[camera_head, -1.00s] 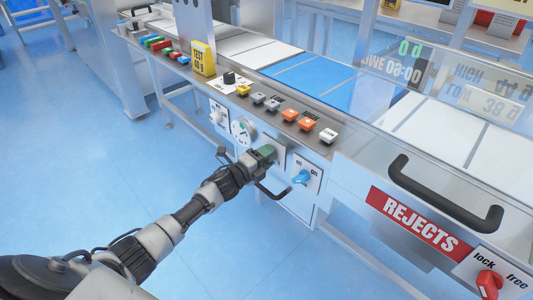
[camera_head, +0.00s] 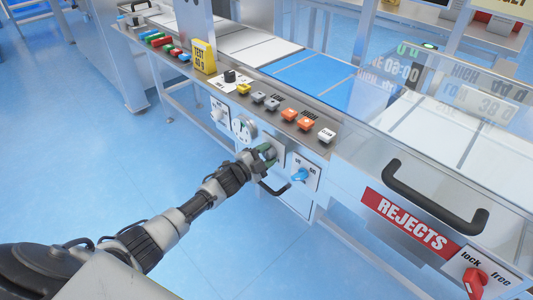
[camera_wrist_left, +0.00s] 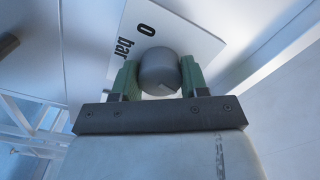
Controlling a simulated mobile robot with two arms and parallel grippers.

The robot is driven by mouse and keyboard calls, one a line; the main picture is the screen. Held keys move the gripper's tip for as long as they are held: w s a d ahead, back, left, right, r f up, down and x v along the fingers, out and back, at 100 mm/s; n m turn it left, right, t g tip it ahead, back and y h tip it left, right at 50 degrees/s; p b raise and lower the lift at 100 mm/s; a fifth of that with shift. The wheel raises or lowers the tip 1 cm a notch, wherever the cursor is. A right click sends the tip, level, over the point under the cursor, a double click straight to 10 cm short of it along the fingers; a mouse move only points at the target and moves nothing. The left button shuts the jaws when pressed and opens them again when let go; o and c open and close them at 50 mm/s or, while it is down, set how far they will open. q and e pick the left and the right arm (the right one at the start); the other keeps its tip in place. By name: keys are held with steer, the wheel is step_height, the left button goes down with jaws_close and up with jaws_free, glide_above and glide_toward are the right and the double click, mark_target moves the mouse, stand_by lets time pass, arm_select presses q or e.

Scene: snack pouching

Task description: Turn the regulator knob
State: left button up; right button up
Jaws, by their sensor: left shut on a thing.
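The regulator knob (camera_wrist_left: 159,72) is a round grey knob on a white plate (camera_wrist_left: 185,32) marked "0" and "bar" in the left wrist view. My left gripper (camera_wrist_left: 159,80) has its green finger pads on either side of the knob, shut on it. In the head view my left gripper (camera_head: 268,154) reaches the machine's front panel, and hides the knob there. A round dial gauge (camera_head: 244,127) sits just left of and above the gripper. My right gripper is not in view.
A blue switch (camera_head: 300,175) is close to the right of the gripper, with a black handle (camera_head: 274,189) below. Coloured buttons (camera_head: 290,115) line the ledge above. A large black handle (camera_head: 435,200) and red lock knob (camera_head: 475,281) are farther right. The floor at left is clear.

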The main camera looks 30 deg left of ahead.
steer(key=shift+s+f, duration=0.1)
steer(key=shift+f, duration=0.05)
arm_select(q)
steer(key=o, duration=0.9)
steer(key=shift+s+a, duration=0.15)
steer(key=shift+s, duration=0.1)
steer(key=p+v, duration=0.1)
steer(key=v, duration=0.9)
steer(key=shift+s+p, duration=0.15)
steer(key=shift+p, duration=0.25)
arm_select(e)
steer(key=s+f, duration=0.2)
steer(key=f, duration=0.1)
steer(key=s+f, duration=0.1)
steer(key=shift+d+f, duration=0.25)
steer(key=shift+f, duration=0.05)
